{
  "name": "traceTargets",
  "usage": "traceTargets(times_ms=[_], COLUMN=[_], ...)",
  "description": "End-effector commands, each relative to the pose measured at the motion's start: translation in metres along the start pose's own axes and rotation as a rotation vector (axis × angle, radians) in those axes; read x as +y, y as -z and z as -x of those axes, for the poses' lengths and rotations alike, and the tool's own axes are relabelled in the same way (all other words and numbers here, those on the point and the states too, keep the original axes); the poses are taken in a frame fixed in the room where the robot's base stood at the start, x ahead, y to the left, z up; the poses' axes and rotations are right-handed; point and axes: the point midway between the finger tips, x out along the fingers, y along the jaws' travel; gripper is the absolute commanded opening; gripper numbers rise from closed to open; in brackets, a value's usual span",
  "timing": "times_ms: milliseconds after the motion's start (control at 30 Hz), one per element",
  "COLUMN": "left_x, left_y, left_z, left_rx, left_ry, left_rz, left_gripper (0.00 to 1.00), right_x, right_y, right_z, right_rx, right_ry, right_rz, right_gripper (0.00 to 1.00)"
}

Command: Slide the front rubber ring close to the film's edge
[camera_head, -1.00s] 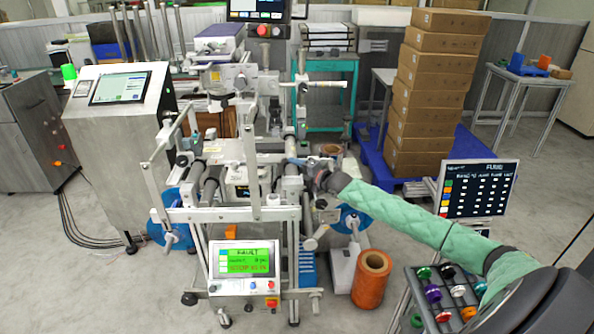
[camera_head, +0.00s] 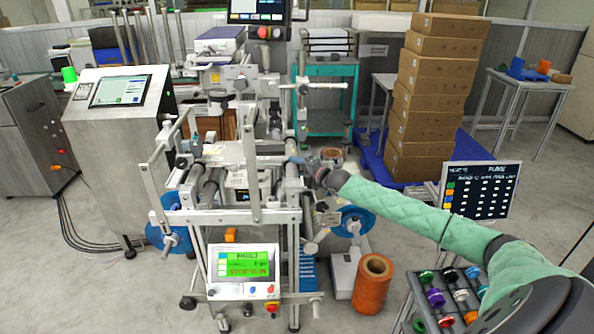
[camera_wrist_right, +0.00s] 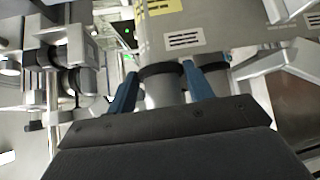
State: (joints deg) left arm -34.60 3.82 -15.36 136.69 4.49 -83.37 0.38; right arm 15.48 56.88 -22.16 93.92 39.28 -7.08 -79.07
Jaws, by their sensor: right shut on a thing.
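My right gripper (camera_head: 312,165) is at the right side of the machine, by its roller; the arm hides part of this spot. In the right wrist view, my right gripper (camera_wrist_right: 160,88) has its two blue fingers on either side of a grey roller (camera_wrist_right: 163,94). A black rubber ring (camera_wrist_right: 161,70) on that roller sits between the fingertips, and the gripper is shut on it. Another dark ring (camera_wrist_right: 213,60) shows just to the right. The grey film (camera_wrist_right: 205,17) with printed labels lies right behind the rings. My left gripper is in neither view.
Machine frame parts (camera_wrist_right: 80,50) stand close left of the fingers, and a metal bracket (camera_wrist_right: 275,62) lies to the right. An orange roll (camera_head: 373,284) stands on the floor. A rack of coloured spools (camera_head: 440,298) is near my right arm. Stacked cartons (camera_head: 430,95) stand behind.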

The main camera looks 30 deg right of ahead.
Motion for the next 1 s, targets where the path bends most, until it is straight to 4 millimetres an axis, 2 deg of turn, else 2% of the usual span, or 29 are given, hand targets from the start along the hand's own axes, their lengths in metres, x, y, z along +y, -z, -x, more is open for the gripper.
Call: traceTargets(times_ms=[33, 67, 167, 567, 1000], left_x=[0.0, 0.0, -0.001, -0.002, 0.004], left_y=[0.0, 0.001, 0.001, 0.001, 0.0], left_z=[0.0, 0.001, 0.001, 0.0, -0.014], left_rx=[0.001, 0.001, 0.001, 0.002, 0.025], left_ry=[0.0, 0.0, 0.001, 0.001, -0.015], left_rz=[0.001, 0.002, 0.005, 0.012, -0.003], left_gripper=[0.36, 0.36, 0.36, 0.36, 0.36], right_x=[-0.001, -0.001, -0.001, -0.001, -0.003], right_y=[0.0, 0.0, 0.0, 0.0, 0.0], right_z=[0.0, 0.0, 0.0, 0.003, 0.045], right_rx=[0.0, 0.0, 0.0, 0.0, 0.0], right_ry=[0.002, 0.002, 0.002, 0.001, 0.003], right_rz=[-0.001, -0.001, -0.001, 0.0, 0.0], right_gripper=[0.11, 0.53, 0.73, 0.73, 0.73])
